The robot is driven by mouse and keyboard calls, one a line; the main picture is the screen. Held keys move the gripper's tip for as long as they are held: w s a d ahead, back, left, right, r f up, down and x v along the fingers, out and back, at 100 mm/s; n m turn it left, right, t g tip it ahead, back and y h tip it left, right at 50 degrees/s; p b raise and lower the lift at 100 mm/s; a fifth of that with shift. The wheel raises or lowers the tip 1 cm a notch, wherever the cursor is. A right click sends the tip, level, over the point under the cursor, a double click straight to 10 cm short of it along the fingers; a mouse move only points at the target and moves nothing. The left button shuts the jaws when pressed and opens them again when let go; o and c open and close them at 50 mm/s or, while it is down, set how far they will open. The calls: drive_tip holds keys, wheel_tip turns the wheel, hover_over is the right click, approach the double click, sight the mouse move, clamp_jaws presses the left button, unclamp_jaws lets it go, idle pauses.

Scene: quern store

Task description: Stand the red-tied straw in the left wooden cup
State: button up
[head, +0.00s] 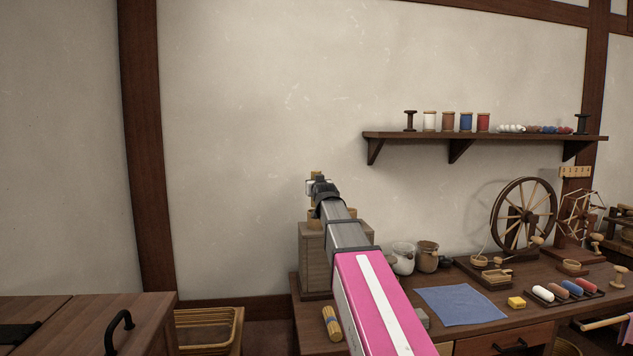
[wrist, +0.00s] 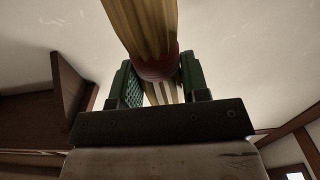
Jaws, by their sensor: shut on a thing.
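My gripper (head: 318,186) is shut on the red-tied straw (wrist: 146,28). In the wrist view the green finger pads press either side of its dark red tie (wrist: 157,68), and stalks show below and beyond it. In the head view only a small tan end of the straw (head: 316,174) shows above the gripper. Part of another tan cup (head: 352,213) shows right of the arm. Whether the straw's lower end is inside a cup is hidden.
The wooden box (head: 313,258) stands at the table's left end. A blue-tied straw bundle (head: 331,323) lies in front. Jars (head: 404,258), a blue cloth (head: 460,304) and a spinning wheel (head: 524,215) are to the right. A shelf (head: 480,137) hangs above.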

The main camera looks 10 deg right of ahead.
drive_tip(key=shift+f, duration=2.7)
drive_tip(key=o, duration=1)
drive_tip(key=s, duration=1)
drive_tip(key=shift+s, duration=0.4)
drive_tip(key=shift+s, duration=0.1)
